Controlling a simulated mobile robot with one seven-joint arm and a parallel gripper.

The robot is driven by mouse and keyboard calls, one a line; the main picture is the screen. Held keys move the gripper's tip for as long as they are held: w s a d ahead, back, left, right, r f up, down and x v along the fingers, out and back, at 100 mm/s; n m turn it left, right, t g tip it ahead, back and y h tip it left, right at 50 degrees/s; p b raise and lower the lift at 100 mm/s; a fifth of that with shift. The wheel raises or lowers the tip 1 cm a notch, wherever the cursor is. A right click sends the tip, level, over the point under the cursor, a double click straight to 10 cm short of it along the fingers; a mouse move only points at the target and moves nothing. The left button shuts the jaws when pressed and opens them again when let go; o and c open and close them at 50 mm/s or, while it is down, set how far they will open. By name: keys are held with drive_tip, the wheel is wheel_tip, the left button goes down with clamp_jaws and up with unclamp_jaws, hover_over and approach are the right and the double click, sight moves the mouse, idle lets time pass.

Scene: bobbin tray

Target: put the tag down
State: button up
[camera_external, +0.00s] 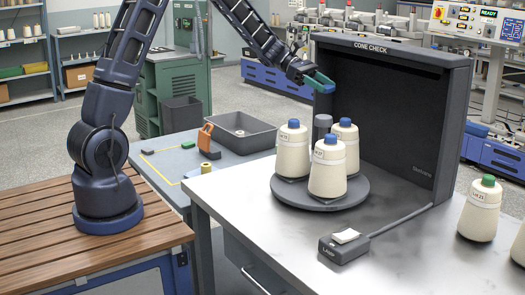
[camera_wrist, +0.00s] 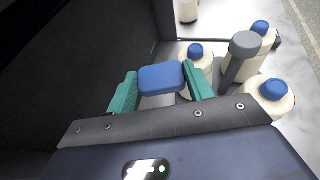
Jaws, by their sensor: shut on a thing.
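The tag (camera_wrist: 161,78) is a small blue rounded block in the wrist view. My gripper (camera_wrist: 160,82) is shut on it, with a teal finger on each side. In the external view, my gripper (camera_external: 319,82) is up in the air in front of the dark panel, above and behind the cones. The tag is hard to make out there against the fingers.
Blue-topped cones (camera_external: 327,172) stand around a grey post (camera_external: 323,122) on a round turntable (camera_external: 320,202). The dark CONE CHECK booth (camera_external: 392,110) rises behind. A lamp switch box (camera_external: 343,247) and a green-topped cone (camera_external: 480,212) are on the bench. The bench's front left is clear.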

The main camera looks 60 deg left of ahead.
drive_tip(key=d+m+g, duration=0.1)
drive_tip(key=d, duration=0.4)
drive_tip(key=s+d+m+g, duration=0.1)
drive_tip(key=d, duration=0.4)
drive_tip(key=d+m+g, duration=0.1)
drive_tip(key=d, duration=0.4)
drive_tip(key=shift+s+d+g+h, duration=0.1)
drive_tip(key=shift+s+g+h, duration=0.2)
drive_tip(key=shift+h, duration=0.1)
drive_tip(key=s+d+m+g, duration=0.3)
drive_tip(key=s+d+g, duration=0.15)
drive_tip(key=d, duration=0.95)
drive_tip(key=m+g+y, duration=0.4)
drive_tip(key=m+g, duration=0.2)
drive_tip(key=m, duration=0.1)
hover_over(395, 282)
wheel_tip(395, 282, down, 20)
drive_tip(key=shift+f, duration=2.75)
drive_tip(key=shift+f, duration=0.2)
drive_tip(key=o, duration=0.9)
drive_tip(key=shift+o, duration=0.2)
